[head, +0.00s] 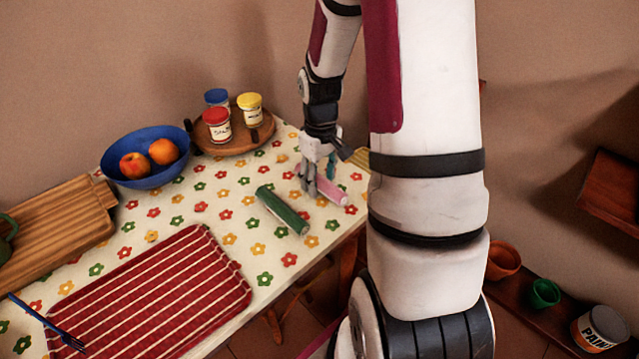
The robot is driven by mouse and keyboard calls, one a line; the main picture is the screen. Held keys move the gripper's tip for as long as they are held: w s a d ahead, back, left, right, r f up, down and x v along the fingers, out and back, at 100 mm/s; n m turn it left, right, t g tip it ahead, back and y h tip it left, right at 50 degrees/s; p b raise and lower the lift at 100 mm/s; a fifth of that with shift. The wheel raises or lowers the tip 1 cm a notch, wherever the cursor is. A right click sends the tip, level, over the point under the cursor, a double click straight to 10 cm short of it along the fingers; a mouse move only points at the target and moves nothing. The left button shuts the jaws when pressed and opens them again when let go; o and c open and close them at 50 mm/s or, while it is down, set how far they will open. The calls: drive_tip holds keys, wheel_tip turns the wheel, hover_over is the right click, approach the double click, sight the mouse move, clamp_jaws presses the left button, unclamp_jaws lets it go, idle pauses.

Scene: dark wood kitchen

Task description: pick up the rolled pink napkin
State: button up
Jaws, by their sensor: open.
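The rolled pink napkin (333,191) lies on the flowered tablecloth near the table's right edge, partly hidden by my gripper and arm. My gripper (316,188) is open and points down at the napkin's left part. Its fingers are low, close to the cloth. I cannot tell whether they straddle the roll or touch it. A rolled green napkin (283,210) lies just left of my gripper, apart from the pink one.
A round wooden tray (262,138) with several lidded jars stands behind. A blue bowl (140,178) with fruit is left of it. My arm blocks the view rightward.

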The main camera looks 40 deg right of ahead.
sight(320, 178)
drive_tip(key=c, duration=1.1)
drive_tip(key=shift+r, duration=0.15)
drive_tip(key=shift+r, duration=0.2)
wheel_tip(320, 178, up, 3)
drive_tip(key=shift+p, duration=0.5)
drive_tip(key=s, duration=0.4)
drive_tip(key=s+a+p, duration=0.1)
drive_tip(key=s, duration=0.3)
drive_tip(key=s+a+r, duration=0.1)
drive_tip(key=s, duration=0.4)
drive_tip(key=shift+a+p, duration=0.1)
drive_tip(key=shift+p, duration=0.2)
drive_tip(key=p, duration=0.2)
drive_tip(key=s+p, duration=0.1)
drive_tip(key=p, duration=0.2)
drive_tip(key=s+p, duration=0.1)
drive_tip(key=p, duration=0.1)
drive_tip(key=shift+s+a+r+p, duration=0.25)
drive_tip(key=shift+a+p, duration=0.05)
drive_tip(key=shift+p, duration=0.05)
